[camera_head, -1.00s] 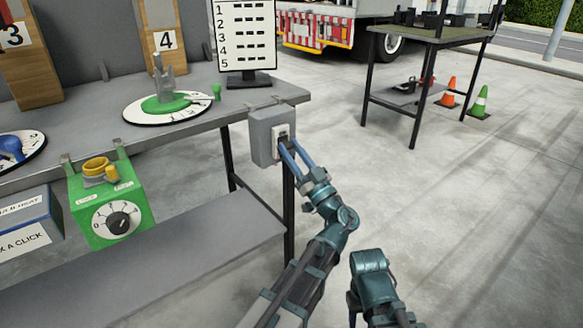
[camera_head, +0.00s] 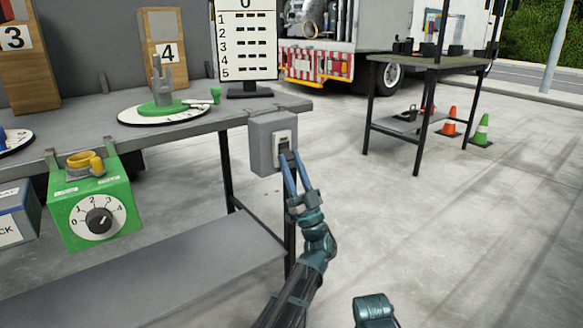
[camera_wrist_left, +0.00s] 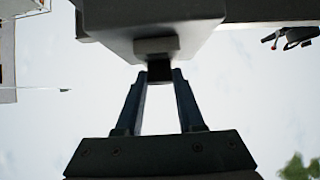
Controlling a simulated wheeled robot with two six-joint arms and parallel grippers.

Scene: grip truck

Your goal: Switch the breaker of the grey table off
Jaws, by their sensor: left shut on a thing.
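The breaker (camera_head: 265,148) is a grey box on the right end of the grey table (camera_head: 185,125). It has a light front plate and a small dark lever (camera_head: 285,147). My left gripper (camera_head: 288,157) reaches up to it from below, with its blue fingers at the lever. In the left wrist view the box's underside (camera_wrist_left: 165,22) is above, and the dark lever (camera_wrist_left: 159,71) sits between the fingertips (camera_wrist_left: 160,76), which are shut on it. Of my right arm only a teal link shows at the bottom; its gripper is out of view.
A number board (camera_head: 245,45) stands behind the breaker. The floor right of it is clear up to a second table (camera_head: 440,65) and cones (camera_head: 482,130).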

